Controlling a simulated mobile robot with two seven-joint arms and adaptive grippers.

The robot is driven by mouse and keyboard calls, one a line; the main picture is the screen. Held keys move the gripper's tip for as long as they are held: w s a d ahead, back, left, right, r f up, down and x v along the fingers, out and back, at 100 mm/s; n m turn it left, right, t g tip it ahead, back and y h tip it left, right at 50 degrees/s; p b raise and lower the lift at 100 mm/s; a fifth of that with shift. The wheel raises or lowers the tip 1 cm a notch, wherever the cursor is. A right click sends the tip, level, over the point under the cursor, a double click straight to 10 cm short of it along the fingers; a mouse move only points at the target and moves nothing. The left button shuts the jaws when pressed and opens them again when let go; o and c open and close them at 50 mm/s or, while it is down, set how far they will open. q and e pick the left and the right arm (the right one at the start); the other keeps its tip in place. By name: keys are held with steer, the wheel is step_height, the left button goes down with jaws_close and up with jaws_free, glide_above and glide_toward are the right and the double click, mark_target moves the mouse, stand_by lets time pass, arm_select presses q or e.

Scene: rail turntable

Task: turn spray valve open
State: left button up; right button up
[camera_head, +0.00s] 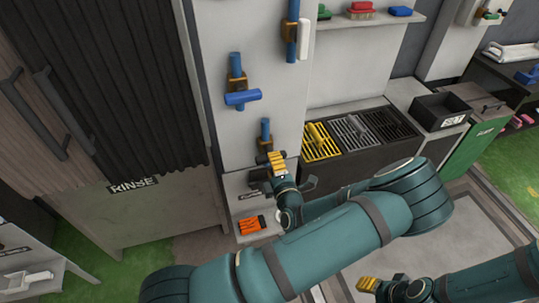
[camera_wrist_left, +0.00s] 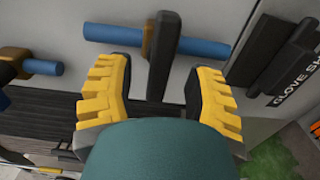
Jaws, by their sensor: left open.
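A valve with a dark grey lever (camera_wrist_left: 164,50) sits on a short blue pipe (camera_wrist_left: 205,47) with a bronze-brown body in the left wrist view. In the head view its blue pipe (camera_head: 266,128) rises above my left gripper (camera_head: 273,163), which hides most of the valve. My left gripper, with yellow ribbed fingers, is open. In the wrist view the lever stands crosswise to the pipe, its lower end between the fingers, with gaps on both sides. No label shows which valve is the spray valve. My right gripper (camera_head: 372,285) is low at right, its opening unclear.
Another valve has a blue handle (camera_head: 242,97); a third has a white handle (camera_head: 303,38) higher up. A dark ribbed curtain (camera_head: 115,80) above a RINSE sign is left. Orange gloves (camera_head: 251,225) lie below; slotted trays (camera_head: 352,130) and a black bin (camera_head: 440,112) stand right.

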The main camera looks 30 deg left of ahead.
arm_select(q)
steer(key=x, duration=0.4)
steer(key=shift+w+a+b, duration=0.25)
steer(key=shift+a+b, duration=0.05)
steer(key=shift+b, duration=0.05)
jaws_close()
